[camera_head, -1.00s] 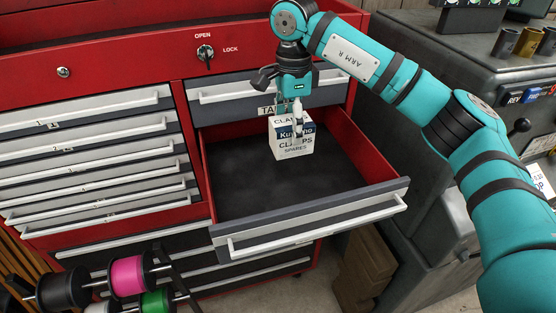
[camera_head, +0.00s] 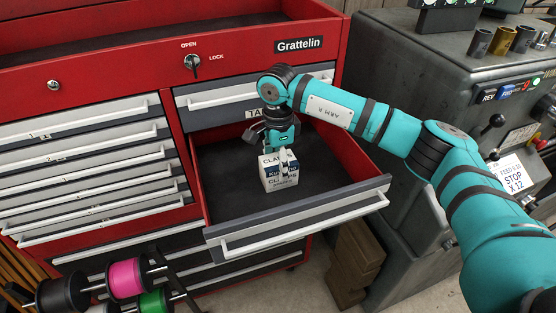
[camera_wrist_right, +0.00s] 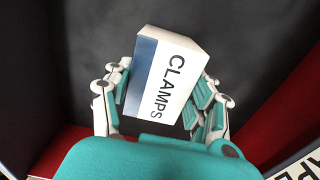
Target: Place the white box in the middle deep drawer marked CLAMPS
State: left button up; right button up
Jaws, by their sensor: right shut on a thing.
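The white box (camera_head: 279,172), with a blue band and CLAMPS lettering, is inside the outline of the open deep drawer (camera_head: 330,189) in the head view. My right gripper (camera_head: 279,155) is shut on the box from above. In the right wrist view the box (camera_wrist_right: 165,80) is between the two fingers of the right gripper (camera_wrist_right: 162,100), over the dark drawer floor. I cannot tell whether the box touches the floor. The drawer's own label is not readable. My left gripper is not in view.
A shut drawer with a partly hidden label (camera_head: 255,113) is just above the open one. Shallow shut drawers (camera_head: 90,170) are on the left. Spools (camera_head: 125,277) stand in front at lower left. A grey machine (camera_head: 420,70) is close on the right.

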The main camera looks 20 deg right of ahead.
aim_at(278, 160)
jog(key=shift+f, duration=0.1)
jog(key=o, duration=1.6)
jog(key=shift+a, duration=0.1)
jog(key=shift+c, duration=0.2)
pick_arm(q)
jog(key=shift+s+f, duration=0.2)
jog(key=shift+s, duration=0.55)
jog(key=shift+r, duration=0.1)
pick_arm(e)
jog(key=shift+r, duration=0.3)
notch_tip(278, 160, up, 10)
jog(key=b, duration=0.4)
jog(key=shift+r, duration=0.25)
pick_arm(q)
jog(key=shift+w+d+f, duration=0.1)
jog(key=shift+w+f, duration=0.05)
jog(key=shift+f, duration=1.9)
pick_arm(e)
jog(key=shift+r, duration=0.65)
